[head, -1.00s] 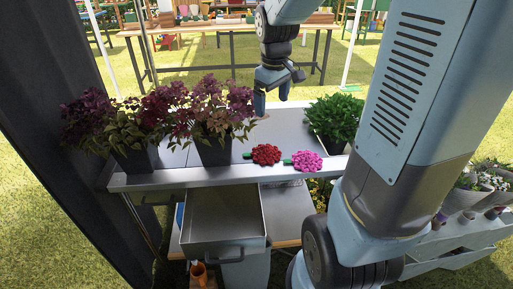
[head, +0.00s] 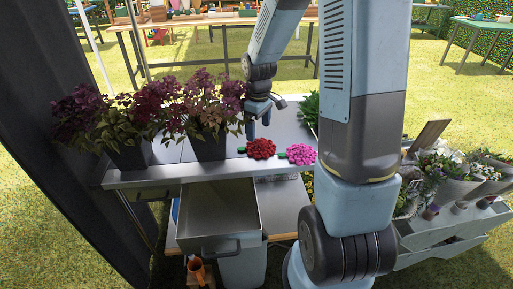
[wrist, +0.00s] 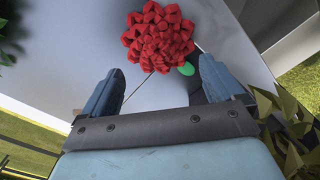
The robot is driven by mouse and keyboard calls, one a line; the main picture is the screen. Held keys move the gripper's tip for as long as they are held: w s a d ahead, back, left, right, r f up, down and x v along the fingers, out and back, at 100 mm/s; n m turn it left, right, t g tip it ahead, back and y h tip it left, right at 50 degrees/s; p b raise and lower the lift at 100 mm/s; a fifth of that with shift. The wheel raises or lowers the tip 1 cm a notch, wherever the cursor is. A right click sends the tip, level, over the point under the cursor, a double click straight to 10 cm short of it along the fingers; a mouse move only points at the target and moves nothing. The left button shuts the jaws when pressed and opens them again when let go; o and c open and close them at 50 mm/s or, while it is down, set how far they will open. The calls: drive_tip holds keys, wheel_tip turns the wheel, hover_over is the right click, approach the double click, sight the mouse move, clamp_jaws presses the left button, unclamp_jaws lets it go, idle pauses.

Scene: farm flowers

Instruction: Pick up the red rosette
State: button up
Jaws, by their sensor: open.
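The red rosette (head: 261,148) lies on the grey metal table (head: 190,172), near its front edge. A pink rosette (head: 300,154) lies just to its right. My gripper (head: 257,130) is above the table, just behind and over the red rosette in the head view. In the wrist view the red rosette (wrist: 158,38) shows ahead of my open fingers (wrist: 160,88), roughly centred between them and beyond their tips. A green piece (wrist: 186,69) shows at its lower right edge. Nothing is between the fingers.
Potted dark-purple plants (head: 208,145) stand close to the left of my gripper. A green plant (head: 309,108) is partly hidden behind my arm at right. An open grey drawer (head: 220,212) juts out below the table front.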

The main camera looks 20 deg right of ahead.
sight(259, 140)
drive_tip(key=shift+d+f, duration=0.15)
drive_tip(key=shift+f, duration=3.2)
drive_tip(key=shift+c, duration=0.2)
drive_tip(key=c, duration=1.1)
